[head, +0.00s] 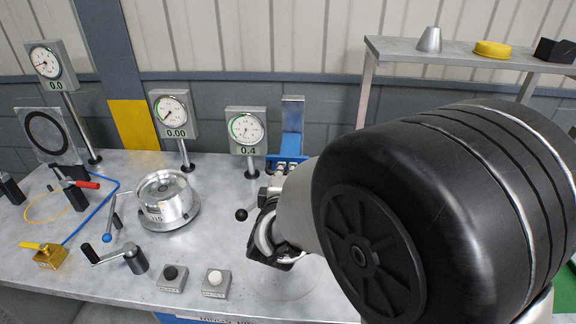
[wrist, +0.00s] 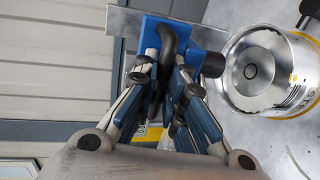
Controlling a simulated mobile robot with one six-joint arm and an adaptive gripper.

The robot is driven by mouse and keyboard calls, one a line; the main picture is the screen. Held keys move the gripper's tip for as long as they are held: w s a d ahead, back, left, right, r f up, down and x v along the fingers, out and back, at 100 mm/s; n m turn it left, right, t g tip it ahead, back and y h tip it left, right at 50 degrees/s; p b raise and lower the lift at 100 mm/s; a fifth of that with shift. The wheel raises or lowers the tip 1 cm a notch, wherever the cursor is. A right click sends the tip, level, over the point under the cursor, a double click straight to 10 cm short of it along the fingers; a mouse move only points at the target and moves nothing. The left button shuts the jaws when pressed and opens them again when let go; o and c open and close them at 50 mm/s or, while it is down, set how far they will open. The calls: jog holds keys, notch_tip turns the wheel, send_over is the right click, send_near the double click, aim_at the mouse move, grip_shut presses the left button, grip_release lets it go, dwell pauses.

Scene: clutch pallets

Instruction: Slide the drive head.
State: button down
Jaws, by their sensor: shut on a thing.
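The drive head appears to be the blue block (wrist: 205,37) in the wrist view, with a black curved handle (wrist: 168,38) in front of it. My gripper (wrist: 167,66) is shut on that handle, its blue-and-grey fingers on either side. In the head view the blue part (head: 291,145) stands at the back of the bench, below a grey upright plate. My gripper (head: 284,166) reaches it from the front. My arm hides much of the gripper and the area to its right.
A silver drum (head: 165,200) stands left of my gripper; it also shows in the wrist view (wrist: 266,72). Gauges, including one reading 0.4 (head: 246,130), stand behind. A shelf (head: 400,48) stands back right.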

notch_tip(320, 180, down, 8)
jog(key=b, duration=0.3)
dwell(0.3)
jog(key=c, duration=1.7)
grip_release()
jog(key=shift+r, duration=0.1)
jog(key=shift+o, duration=0.2)
jog(key=v, duration=1.2)
